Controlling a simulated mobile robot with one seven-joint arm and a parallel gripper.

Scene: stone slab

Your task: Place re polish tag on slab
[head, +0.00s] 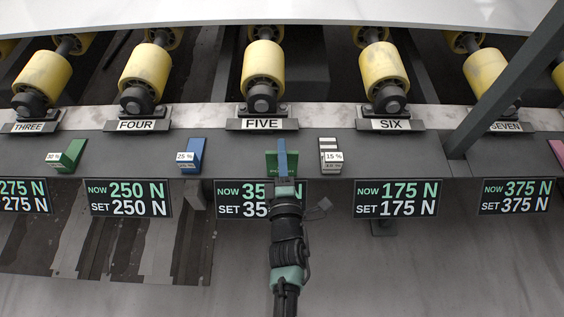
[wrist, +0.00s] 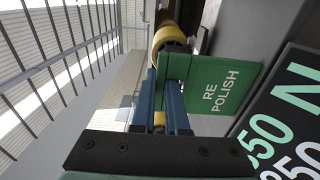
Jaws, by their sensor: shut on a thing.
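The re polish tag (wrist: 228,88) is a green plate with white "RE POLISH" lettering, large in the wrist view. In the head view its green edges (head: 271,164) show beside my blue fingers, below the FIVE label. My gripper (head: 283,155) is shut on the tag, which sticks out to the right of the fingers (wrist: 168,85) in the wrist view. The pale slab (head: 290,14) spans the top of the head view, above the yellow rollers. The tag is apart from the slab. My fingers hide part of the tag in the head view.
Yellow rollers (head: 263,68) stand in a row behind labels THREE to SEVEN. Green (head: 71,154), blue (head: 192,155) and white (head: 330,155) blocks sit along the grey ledge. Force displays (head: 396,198) hang below. A dark diagonal bar (head: 510,80) crosses at the right.

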